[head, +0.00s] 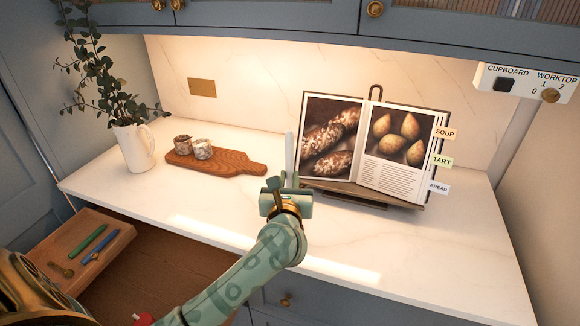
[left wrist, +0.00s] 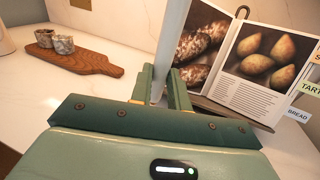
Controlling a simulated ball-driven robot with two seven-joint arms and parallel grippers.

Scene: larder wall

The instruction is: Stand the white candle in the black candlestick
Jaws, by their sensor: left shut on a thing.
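The white candle (head: 289,152) stands upright in my left gripper (head: 288,182), above the pale worktop and just left of the open book. In the left wrist view the candle (left wrist: 170,48) rises between the two fingers of the left gripper (left wrist: 160,90), which is shut on it. The candle's lower end is hidden by the gripper. I cannot make out the black candlestick in either view; the gripper and arm cover the worktop there. My right gripper is not in view.
An open cookbook (head: 400,150) on a stand is close right of the gripper. A wooden board (head: 232,163) with two small pots and a white jug (head: 133,147) with leafy stems stand left. An open drawer tray (head: 110,252) holds pens. The worktop's front right is clear.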

